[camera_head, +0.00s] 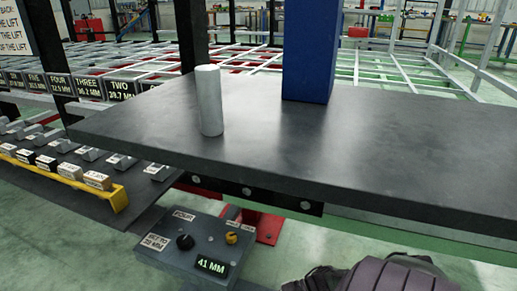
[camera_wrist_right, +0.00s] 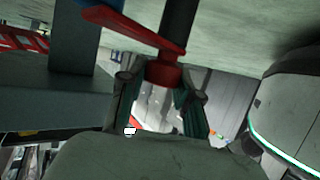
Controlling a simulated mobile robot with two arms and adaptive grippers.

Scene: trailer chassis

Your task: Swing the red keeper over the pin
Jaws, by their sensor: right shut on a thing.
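The red keeper (camera_wrist_right: 134,27) shows in the right wrist view as a slanting red bar that runs down to a red collar at its lower end. A dark upright cylinder (camera_wrist_right: 179,28) meets the collar from above; I cannot tell whether it is the pin. My right gripper (camera_wrist_right: 162,86) has a finger on each side of the collar and is shut on the red end of the keeper. The contact itself is partly hidden. My left gripper is not in view.
A dark slab (camera_head: 400,150) fills the middle of the head view. A white cylinder (camera_head: 209,100) and a blue post (camera_head: 310,50) stand on it. Below is a grey control box (camera_head: 195,245) reading 41 MM. Labelled blocks (camera_head: 70,171) sit along a yellow-edged rack at left.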

